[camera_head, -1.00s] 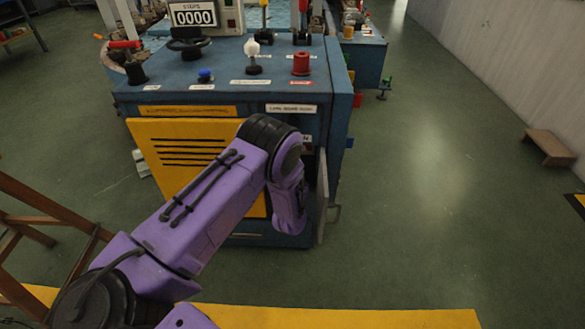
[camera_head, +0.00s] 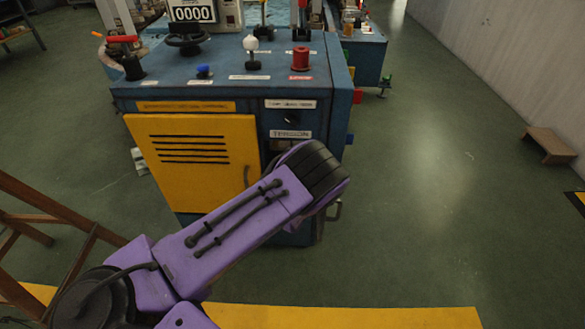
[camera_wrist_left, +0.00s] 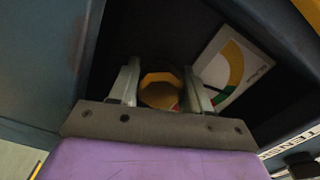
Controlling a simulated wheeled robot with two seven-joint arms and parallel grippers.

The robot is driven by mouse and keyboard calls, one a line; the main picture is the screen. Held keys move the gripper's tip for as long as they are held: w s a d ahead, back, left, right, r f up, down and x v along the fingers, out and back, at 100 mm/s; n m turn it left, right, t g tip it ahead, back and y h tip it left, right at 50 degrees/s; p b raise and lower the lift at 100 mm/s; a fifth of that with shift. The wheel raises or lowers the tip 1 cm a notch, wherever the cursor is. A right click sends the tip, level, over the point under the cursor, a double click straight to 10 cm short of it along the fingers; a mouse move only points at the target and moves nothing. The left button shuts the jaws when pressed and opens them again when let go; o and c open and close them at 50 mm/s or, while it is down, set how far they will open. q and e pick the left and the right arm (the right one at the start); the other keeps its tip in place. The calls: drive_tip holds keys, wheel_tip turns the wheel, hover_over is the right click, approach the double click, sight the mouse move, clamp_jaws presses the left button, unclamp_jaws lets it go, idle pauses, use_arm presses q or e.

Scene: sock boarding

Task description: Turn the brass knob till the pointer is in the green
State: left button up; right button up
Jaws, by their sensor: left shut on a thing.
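The brass knob (camera_wrist_left: 161,92) sits inside a dark recess in the left wrist view, with its many-sided face toward the camera. My left gripper (camera_wrist_left: 161,78) is shut on it, one finger on each side. Right of the knob is a tilted white dial plate (camera_wrist_left: 232,68) with a coloured arc that includes yellow and green. In the head view my purple left arm covers the recess, the knob and the gripper. My right gripper is not in view.
The blue machine (camera_head: 225,92) has a yellow louvred door (camera_head: 190,160) left of the recess. A red knob (camera_head: 301,59), a white-topped lever (camera_head: 251,45) and a blue button (camera_head: 204,71) stand on its top. A wooden ladder (camera_head: 50,210) is at left.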

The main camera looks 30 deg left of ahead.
use_arm(q)
drive_tip(key=shift+d+m, duration=0.1)
drive_tip(key=shift+m, duration=0.6)
drive_tip(key=o, duration=1)
drive_tip(key=shift+w, duration=0.1)
drive_tip(key=shift+o, duration=0.2)
drive_tip(key=p+v, duration=0.2)
drive_tip(key=v, duration=0.8)
drive_tip(key=shift+s, duration=0.25)
drive_tip(key=shift+d, duration=0.1)
